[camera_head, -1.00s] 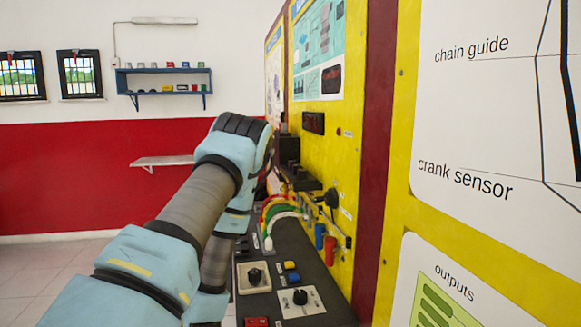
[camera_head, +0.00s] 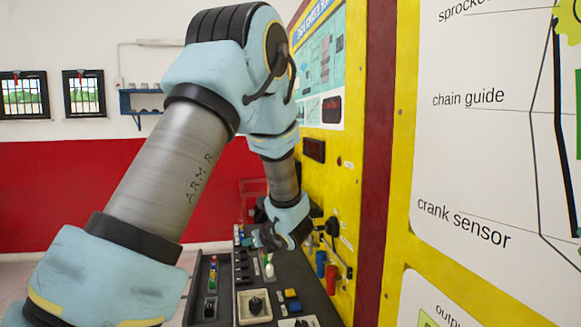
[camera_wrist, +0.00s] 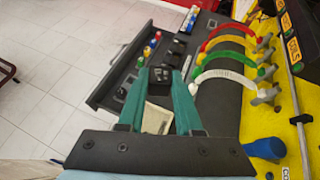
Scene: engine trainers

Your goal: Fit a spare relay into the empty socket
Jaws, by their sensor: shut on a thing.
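My gripper (camera_wrist: 159,80) shows in the wrist view as two teal fingers closed on a small black block, which looks like a relay (camera_wrist: 160,75). It is held between the fingertips above the dark console. In the head view my gripper (camera_head: 272,238) is over the console near the yellow panel, and its fingers and load are too small to make out. Several black blocks stand in a row on the console (camera_head: 242,266); they also show in the wrist view (camera_wrist: 175,55). I cannot tell which are relays and which is the empty socket.
Red, yellow, green and white cables (camera_wrist: 228,62) arch beside the gripper to the panel. A blue knob (camera_wrist: 264,148) juts from the yellow panel. A dark tray (camera_head: 197,300) with small coloured parts lies left of the blocks. Tiled floor (camera_wrist: 60,70) is open beyond it.

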